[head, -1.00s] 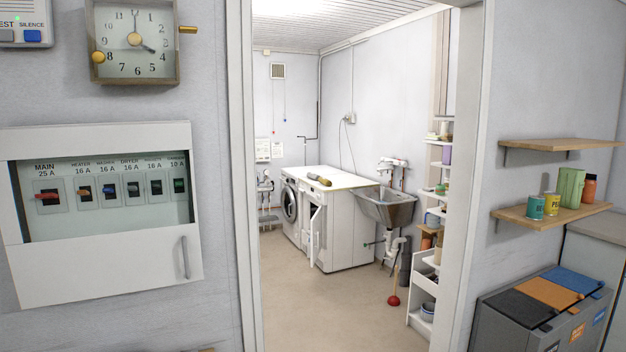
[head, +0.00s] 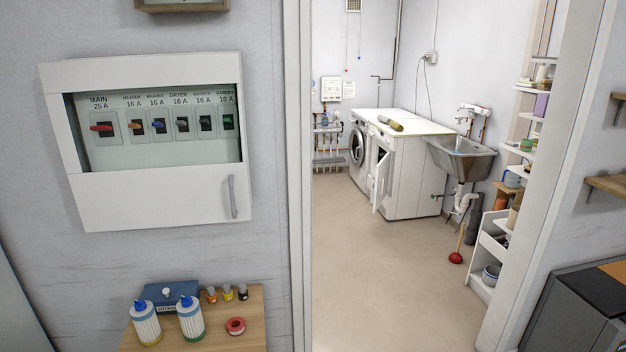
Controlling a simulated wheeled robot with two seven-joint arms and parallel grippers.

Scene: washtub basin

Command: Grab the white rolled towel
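No white rolled towel can be made out in the head view. A small olive-brown cylindrical object (head: 390,123) lies on the white top of the appliances (head: 415,127) in the room beyond the doorway; it is too far off to tell what it is. Two white ribbed cylinders with blue tops (head: 146,324) (head: 190,318) stand on a small wooden table at the bottom left; they look like bottles. Neither of my grippers is in view.
A doorway with a white frame (head: 299,180) opens onto clear beige floor (head: 380,270). A metal sink (head: 460,158), a red plunger (head: 456,258) and white shelves (head: 496,250) line its right side. A breaker panel (head: 150,200) hangs on the near wall. A dark bin (head: 575,315) stands right.

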